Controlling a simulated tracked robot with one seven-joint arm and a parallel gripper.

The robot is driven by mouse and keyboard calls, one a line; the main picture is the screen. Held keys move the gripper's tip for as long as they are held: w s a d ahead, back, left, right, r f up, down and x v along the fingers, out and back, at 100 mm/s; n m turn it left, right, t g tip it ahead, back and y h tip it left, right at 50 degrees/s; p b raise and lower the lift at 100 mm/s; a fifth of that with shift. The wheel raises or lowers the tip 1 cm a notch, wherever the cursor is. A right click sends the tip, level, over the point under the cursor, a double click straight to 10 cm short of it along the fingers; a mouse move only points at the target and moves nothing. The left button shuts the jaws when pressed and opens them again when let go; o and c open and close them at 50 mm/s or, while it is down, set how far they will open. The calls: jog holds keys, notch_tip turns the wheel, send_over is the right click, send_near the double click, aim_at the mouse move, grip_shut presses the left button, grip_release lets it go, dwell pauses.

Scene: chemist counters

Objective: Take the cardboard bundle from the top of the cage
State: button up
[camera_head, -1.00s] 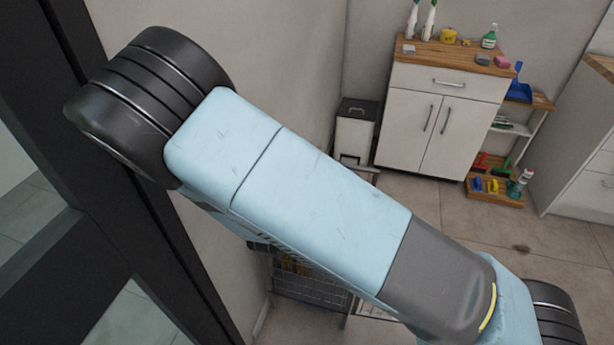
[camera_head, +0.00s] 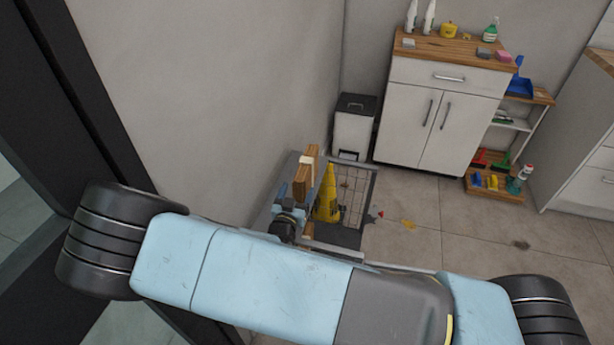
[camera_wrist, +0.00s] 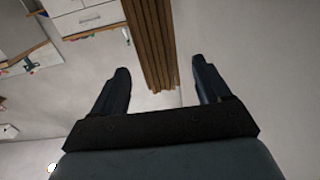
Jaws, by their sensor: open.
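The cardboard bundle (camera_head: 304,178) is a narrow brown stack with a pale band, standing upright at the top left of the wire cage (camera_head: 372,187) in the head view. In the wrist view the bundle (camera_wrist: 152,40) shows as brown ridged layers running down from the top edge between my fingers. My gripper (camera_wrist: 159,66) is open, with one dark finger on each side of the bundle's lower end and visible gaps to both. I cannot tell how far the fingertips are from it in depth. My arm hides the cage's lower front in the head view.
A yellow sign (camera_head: 328,196) stands in the cage, beside the bundle. A white pedal bin (camera_head: 353,132) and a white cabinet (camera_head: 440,125) stand behind. A low rack (camera_head: 495,187) is at the right. A plain wall rises left of the cage. The floor (camera_head: 440,215) right of it is mostly clear.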

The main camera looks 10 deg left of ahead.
aim_at(307, 175)
jog(key=shift+w+d, duration=0.15)
jog(key=shift+w, duration=3.3)
jog(key=shift+c, duration=0.3)
jog(key=c, duration=1.2)
